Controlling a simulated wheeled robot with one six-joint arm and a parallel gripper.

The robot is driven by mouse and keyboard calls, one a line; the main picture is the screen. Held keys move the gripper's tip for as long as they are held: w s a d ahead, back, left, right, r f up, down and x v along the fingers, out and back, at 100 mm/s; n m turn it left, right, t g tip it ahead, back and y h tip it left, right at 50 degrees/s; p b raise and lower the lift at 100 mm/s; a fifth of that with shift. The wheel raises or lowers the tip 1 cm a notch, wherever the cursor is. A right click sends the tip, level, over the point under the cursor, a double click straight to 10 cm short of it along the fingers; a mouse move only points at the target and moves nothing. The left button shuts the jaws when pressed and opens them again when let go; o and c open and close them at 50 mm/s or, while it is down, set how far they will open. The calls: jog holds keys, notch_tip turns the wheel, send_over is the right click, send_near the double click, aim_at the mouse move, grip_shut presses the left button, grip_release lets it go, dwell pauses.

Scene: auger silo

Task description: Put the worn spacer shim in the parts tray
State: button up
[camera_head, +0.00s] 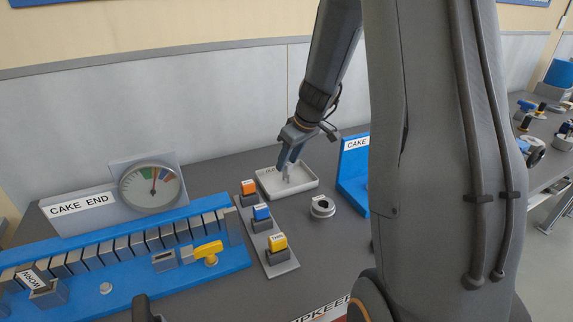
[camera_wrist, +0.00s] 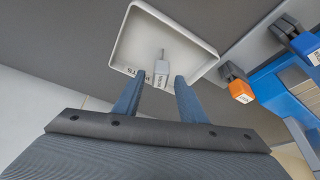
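The white parts tray (camera_head: 302,187) lies on the dark bench in the head view, and it also shows in the wrist view (camera_wrist: 193,38) with lettering on one wall. My gripper (camera_head: 288,176) points down over the tray. In the wrist view my gripper (camera_wrist: 156,80) has its two blue fingers apart, with a gap between them. A small pale grey piece with a label and a thin stem, seemingly the worn spacer shim (camera_wrist: 161,73), shows between and just beyond the fingertips, against the tray. Clear space shows on both sides of it. Whether it touches the tray floor is hard to tell.
A plate with orange (camera_head: 249,187), blue (camera_head: 261,212) and yellow (camera_head: 278,242) tagged blocks stands left of the tray. A round metal ring (camera_head: 322,207) and a blue stand (camera_head: 353,172) are to the right. A gauge (camera_head: 150,186) and blue plate press stand farther left.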

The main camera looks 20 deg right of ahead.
jog(key=b+v, duration=0.1)
jog(key=v, duration=0.8)
jog(key=shift+r, duration=0.3)
jog(key=shift+s, duration=0.1)
